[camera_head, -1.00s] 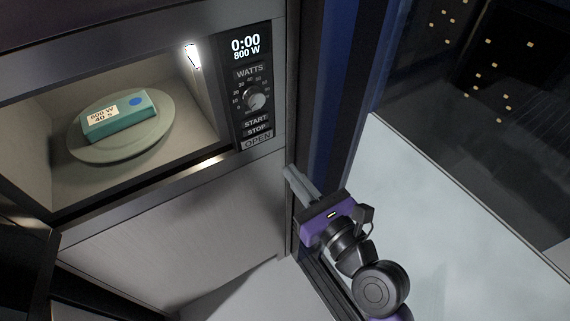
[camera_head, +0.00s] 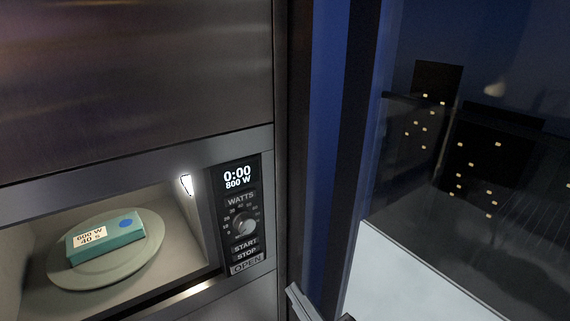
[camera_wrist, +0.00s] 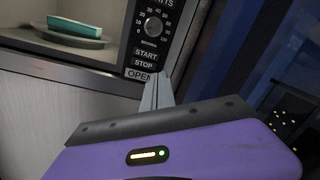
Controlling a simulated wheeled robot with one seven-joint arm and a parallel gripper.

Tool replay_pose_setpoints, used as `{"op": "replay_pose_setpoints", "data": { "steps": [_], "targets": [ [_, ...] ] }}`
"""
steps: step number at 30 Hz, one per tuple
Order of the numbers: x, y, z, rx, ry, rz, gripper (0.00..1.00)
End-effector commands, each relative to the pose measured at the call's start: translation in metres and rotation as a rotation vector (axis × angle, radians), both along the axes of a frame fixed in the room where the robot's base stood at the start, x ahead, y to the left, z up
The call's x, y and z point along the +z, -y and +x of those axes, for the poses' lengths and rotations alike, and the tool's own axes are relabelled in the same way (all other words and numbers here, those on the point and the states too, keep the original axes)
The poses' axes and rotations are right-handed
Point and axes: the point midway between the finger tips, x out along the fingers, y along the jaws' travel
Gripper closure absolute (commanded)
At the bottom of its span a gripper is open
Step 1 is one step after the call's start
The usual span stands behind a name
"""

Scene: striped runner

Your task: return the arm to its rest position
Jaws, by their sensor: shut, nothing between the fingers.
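My gripper (camera_wrist: 160,91) shows in the wrist view with its grey fingers together and nothing between them. Its fingertips lie in front of the lower edge of the microwave panel, just right of the OPEN button; I cannot tell whether they touch anything.
The microwave (camera_head: 110,182) is open and lit. A teal box (camera_head: 122,242) marked 600 W 40 s lies on a round plate (camera_head: 75,278) inside. The control panel (camera_head: 241,215) reads 0:00 and 800 W. Right of it are a dark frame and a window.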

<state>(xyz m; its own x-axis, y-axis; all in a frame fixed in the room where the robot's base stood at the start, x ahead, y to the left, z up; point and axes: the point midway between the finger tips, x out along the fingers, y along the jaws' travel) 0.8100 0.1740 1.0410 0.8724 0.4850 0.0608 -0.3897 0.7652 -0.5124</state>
Motion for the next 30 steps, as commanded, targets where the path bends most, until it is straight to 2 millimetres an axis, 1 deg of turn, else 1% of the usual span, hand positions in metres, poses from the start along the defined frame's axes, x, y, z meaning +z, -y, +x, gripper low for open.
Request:
{"op": "replay_pose_setpoints", "data": {
  "steps": [3,5,8,9,11,12,14,15,17,18,20,21,23,24,27,30],
  "targets": [
    [0.001,0.019,-0.012,-0.09,0.171,-0.297,1.0],
    [-0.002,0.031,-0.021,-0.137,0.247,-0.459,1.0],
    [-0.009,0.054,-0.041,-0.215,0.358,-0.747,1.0],
    [-0.013,0.064,-0.051,-0.242,0.397,-0.866,1.0],
    [-0.018,0.078,-0.068,-0.277,0.451,-1.048,1.0],
    [-0.022,0.087,-0.081,-0.298,0.483,-1.175,1.0],
    [-0.026,0.101,-0.101,-0.32,0.527,-1.366,1.0],
    [-0.029,0.11,-0.115,-0.329,0.554,-1.493,1.0],
    [-0.032,0.121,-0.136,-0.336,0.587,-1.671,1.0],
    [-0.034,0.128,-0.151,-0.331,0.606,-1.781,1.0],
    [-0.035,0.137,-0.172,-0.319,0.631,-1.94,1.0],
    [-0.036,0.142,-0.186,-0.305,0.644,-2.037,1.0],
    [-0.037,0.149,-0.207,-0.277,0.66,-2.17,1.0],
    [-0.037,0.152,-0.22,-0.255,0.669,-2.251,1.0],
    [-0.038,0.16,-0.253,-0.181,0.678,-2.415,1.0],
    [-0.041,0.165,-0.284,-0.098,0.663,-2.506,1.0]
  ]
}}
